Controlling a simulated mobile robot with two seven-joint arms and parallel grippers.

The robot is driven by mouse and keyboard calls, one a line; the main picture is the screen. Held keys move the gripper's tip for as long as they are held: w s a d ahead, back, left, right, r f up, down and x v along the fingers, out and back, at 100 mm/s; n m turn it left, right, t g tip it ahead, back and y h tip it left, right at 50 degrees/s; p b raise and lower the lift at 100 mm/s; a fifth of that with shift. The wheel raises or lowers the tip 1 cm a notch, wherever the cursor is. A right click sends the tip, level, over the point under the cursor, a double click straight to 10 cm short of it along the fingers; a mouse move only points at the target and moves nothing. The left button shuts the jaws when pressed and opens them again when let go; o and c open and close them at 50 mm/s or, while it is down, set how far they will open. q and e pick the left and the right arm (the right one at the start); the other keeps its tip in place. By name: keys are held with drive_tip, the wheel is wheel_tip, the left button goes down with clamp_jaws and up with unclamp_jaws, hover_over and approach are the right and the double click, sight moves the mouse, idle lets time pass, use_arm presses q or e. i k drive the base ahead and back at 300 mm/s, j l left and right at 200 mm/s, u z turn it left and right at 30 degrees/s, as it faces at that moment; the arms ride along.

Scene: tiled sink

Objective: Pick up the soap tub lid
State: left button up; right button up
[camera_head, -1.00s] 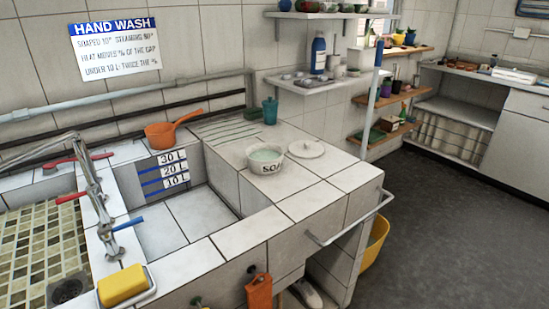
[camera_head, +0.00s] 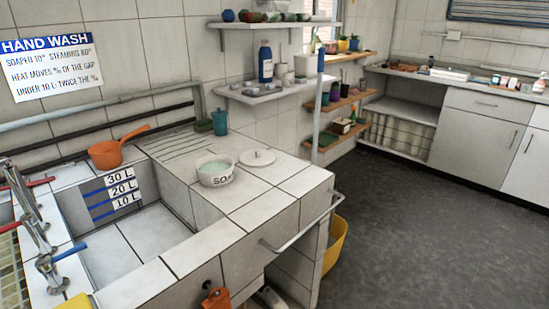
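The soap tub lid (camera_head: 257,158) is a round, pale disc with a small knob. It lies flat on the tiled counter (camera_head: 262,196), just right of and behind the soap tub. The soap tub (camera_head: 215,171) is a white bowl marked "SOAP", open at the top, with pale green contents. Neither of my grippers shows in the head view.
A teal canister (camera_head: 220,123) and an orange pan (camera_head: 117,150) stand behind the tub. The sink basin (camera_head: 140,240) is at left. A metal rail (camera_head: 300,228) runs along the counter's right edge, above a yellow bucket (camera_head: 335,243). Dark floor at right is clear.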

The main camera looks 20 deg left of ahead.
sight(254, 159)
drive_tip(key=i+l+z, duration=0.15)
drive_tip(key=i+z, duration=0.6)
drive_tip(key=i, duration=0.25)
drive_tip(key=i+z, duration=0.45)
drive_tip(key=i+j+z, duration=0.2)
drive_tip(key=i+z, duration=0.25)
drive_tip(key=i, duration=0.2)
drive_tip(key=i+u, duration=0.3)
drive_tip(key=i+l+u, duration=0.1)
drive_tip(key=u, duration=3.35)
drive_tip(key=l, duration=0.1)
